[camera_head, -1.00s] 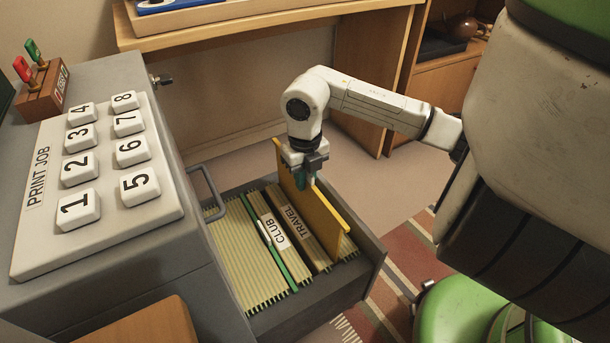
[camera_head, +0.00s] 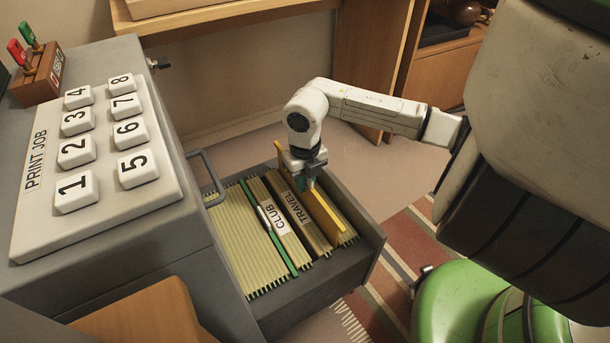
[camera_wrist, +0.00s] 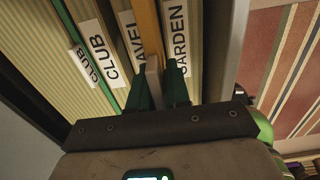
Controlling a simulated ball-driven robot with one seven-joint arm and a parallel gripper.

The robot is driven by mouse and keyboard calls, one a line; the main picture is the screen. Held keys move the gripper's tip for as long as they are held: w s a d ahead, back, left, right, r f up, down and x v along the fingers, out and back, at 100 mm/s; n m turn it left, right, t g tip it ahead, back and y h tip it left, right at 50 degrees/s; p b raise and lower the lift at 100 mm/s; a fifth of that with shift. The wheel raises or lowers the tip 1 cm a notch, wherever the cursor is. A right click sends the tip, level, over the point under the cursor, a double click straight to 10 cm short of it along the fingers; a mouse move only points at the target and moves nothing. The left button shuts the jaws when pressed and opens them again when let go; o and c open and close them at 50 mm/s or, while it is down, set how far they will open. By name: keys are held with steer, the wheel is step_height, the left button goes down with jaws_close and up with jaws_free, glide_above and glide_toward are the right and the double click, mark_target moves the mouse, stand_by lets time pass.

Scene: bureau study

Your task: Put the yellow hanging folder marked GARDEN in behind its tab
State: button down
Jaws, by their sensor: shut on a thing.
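The yellow hanging folder (camera_head: 322,213) is upright in the right part of the open drawer (camera_head: 330,274), its lower part hidden among the files. My gripper (camera_head: 308,180) is shut on its top edge. In the wrist view the folder (camera_wrist: 149,28) stands between the TRAVEL tab (camera_wrist: 132,35) and the GARDEN tab (camera_wrist: 178,36), close beside the GARDEN tab. The green fingertips (camera_wrist: 157,90) grip it from both sides. I see no marking on the folder. Its bottom edge is hidden.
A green folder (camera_head: 268,230) stands left of the CLUB tab (camera_head: 282,218), and pale files (camera_head: 240,235) fill the left. The drawer's right wall (camera_head: 362,222) is close to the folder. The keypad (camera_head: 110,150) is on the cabinet.

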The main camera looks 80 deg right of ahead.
mark_target(305, 195)
steer(key=shift+f, duration=2.95)
steer(key=c, duration=1)
jaws_free()
steer(key=shift+r, duration=0.15)
